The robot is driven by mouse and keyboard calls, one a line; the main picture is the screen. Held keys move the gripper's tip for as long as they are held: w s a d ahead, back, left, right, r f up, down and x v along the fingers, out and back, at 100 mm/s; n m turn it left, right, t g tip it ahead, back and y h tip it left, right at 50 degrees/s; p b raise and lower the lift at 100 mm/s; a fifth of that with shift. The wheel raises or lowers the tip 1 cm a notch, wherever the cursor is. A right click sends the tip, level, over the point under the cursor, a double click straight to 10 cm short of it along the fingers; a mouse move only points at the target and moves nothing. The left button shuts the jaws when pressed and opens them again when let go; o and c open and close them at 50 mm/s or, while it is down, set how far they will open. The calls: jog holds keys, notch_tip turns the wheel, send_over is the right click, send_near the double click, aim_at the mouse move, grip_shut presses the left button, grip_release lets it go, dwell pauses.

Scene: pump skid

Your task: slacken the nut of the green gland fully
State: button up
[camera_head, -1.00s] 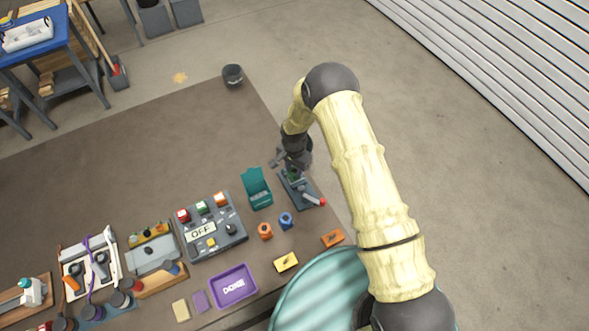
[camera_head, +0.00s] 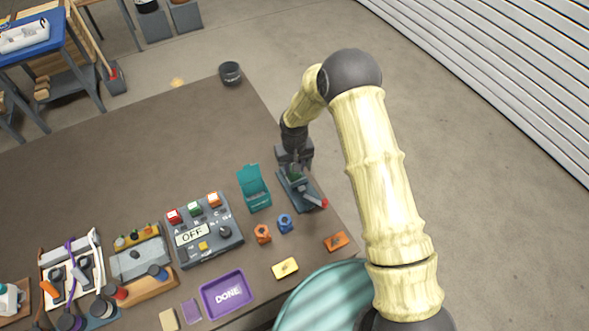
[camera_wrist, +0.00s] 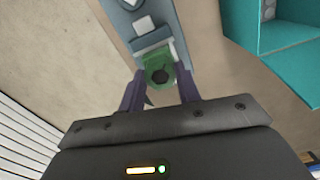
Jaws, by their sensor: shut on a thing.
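The green gland (camera_wrist: 158,57) sits on a blue-grey stand near the right edge of the table. In the wrist view its green nut (camera_wrist: 160,76) shows a dark hexagonal opening and lies between my two fingertips. My gripper (camera_wrist: 160,88) is shut on the nut, with one dark finger on each side. In the head view my gripper (camera_head: 296,163) points down at the stand (camera_head: 312,194), with the green gland (camera_head: 295,174) partly hidden beneath it. A grey lever with a red end (camera_head: 323,203) projects from the stand.
A teal open box (camera_head: 255,190) stands close left of the stand. A blue ring-shaped part (camera_head: 285,223) and an orange one (camera_head: 262,233) lie in front. The control box reading OFF (camera_head: 208,238) and purple DONE tray (camera_head: 227,294) are farther left.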

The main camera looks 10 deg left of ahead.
jog(key=n+b, duration=0.1)
jog(key=n, duration=0.3)
jog(key=shift+f+n+b, duration=0.1)
jog(key=shift+n+b, duration=0.2)
jog(key=shift+b, duration=0.05)
jog(key=shift+n+b, duration=0.35)
jog(key=shift+n, duration=1.25)
jog(key=o, duration=1)
notch_tip(320, 180, up, 18)
jog(key=b, duration=0.3)
jog(key=shift+f, duration=0.2)
jog(key=shift+d, duration=0.1)
